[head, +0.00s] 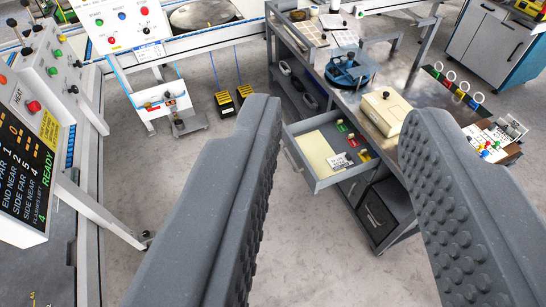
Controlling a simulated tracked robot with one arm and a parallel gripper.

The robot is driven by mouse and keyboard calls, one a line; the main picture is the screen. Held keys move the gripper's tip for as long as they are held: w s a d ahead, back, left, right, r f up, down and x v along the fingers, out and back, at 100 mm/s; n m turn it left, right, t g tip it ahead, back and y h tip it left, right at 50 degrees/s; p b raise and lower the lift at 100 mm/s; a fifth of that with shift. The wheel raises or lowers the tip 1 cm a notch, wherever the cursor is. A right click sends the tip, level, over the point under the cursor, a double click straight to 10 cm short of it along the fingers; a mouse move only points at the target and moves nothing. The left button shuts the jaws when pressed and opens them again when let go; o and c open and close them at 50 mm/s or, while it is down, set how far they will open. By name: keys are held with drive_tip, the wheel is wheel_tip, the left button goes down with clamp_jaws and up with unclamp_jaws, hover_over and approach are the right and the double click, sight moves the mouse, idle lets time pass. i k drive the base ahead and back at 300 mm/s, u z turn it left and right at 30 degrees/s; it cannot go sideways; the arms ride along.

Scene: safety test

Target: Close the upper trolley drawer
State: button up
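The upper trolley drawer (318,181) is pulled out from the left side of the grey trolley (347,112), just under its top. It holds a yellow sheet, a small labelled card and several small coloured items. Its front panel (297,165) with a handle faces left. My gripper (345,125) is open and empty, with its two dark studded fingers wide apart in the foreground. The drawer shows between the fingers, farther off and apart from them. The right finger hides part of the trolley's near right side.
A cream box (384,113) and a blue round device (350,68) stand on the trolley top. A lower compartment (379,215) is below the drawer. A control panel stand (38,130) is at left. Two yellow-black blocks (234,99) lie on the floor. Floor left of the drawer is clear.

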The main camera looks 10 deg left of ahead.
sight(313, 140)
drive_tip(key=u, duration=0.1)
drive_tip(key=i, duration=1)
drive_tip(key=z, duration=0.05)
